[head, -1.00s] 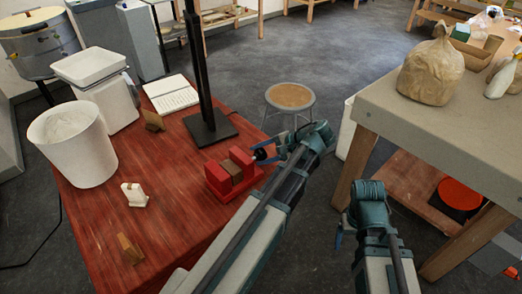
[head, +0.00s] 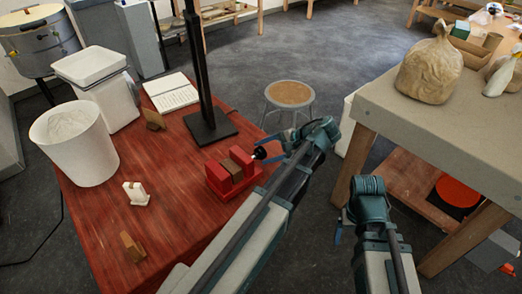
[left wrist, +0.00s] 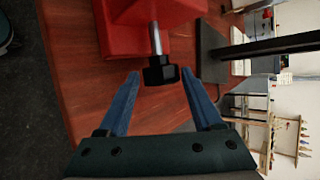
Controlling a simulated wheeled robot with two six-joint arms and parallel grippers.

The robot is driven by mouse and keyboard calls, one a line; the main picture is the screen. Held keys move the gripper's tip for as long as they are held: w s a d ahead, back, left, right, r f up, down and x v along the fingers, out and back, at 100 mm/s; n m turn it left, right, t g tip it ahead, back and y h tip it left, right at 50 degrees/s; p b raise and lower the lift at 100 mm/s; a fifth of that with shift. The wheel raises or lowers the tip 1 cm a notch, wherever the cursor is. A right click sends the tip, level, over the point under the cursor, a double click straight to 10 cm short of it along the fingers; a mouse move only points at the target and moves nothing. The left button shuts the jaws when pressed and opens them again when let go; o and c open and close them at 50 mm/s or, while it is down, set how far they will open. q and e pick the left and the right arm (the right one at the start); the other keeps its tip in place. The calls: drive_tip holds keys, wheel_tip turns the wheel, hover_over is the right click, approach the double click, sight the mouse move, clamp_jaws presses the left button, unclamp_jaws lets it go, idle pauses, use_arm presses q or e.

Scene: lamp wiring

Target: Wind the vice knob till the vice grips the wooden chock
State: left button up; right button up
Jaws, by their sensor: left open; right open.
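The red vice (head: 222,180) sits near the right edge of the red table in the head view, with the brown wooden chock (head: 231,170) between its jaws. I cannot tell whether the jaws touch the chock. The black vice knob (head: 260,153) is on the vice's right end; in the left wrist view the knob (left wrist: 160,70) is on a metal shaft from the red vice (left wrist: 150,30). My left gripper (left wrist: 160,82) is open, its blue fingers on either side of the knob with gaps, not clamped. My right gripper (head: 342,228) hangs off to the right, away from the vice, and is open.
A black post on a square base (head: 210,126) stands just behind the vice. A white bucket (head: 75,145), a notebook (head: 171,94) and small wooden and white pieces are on the table (head: 160,210). A stool (head: 290,95) and a grey workbench (head: 450,125) stand to the right.

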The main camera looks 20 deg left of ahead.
use_arm(q)
drive_tip(key=p+v, duration=0.6)
drive_tip(key=v, duration=0.5)
drive_tip(key=shift+d+r, duration=0.2)
use_arm(e)
wheel_tip(320, 180, up, 7)
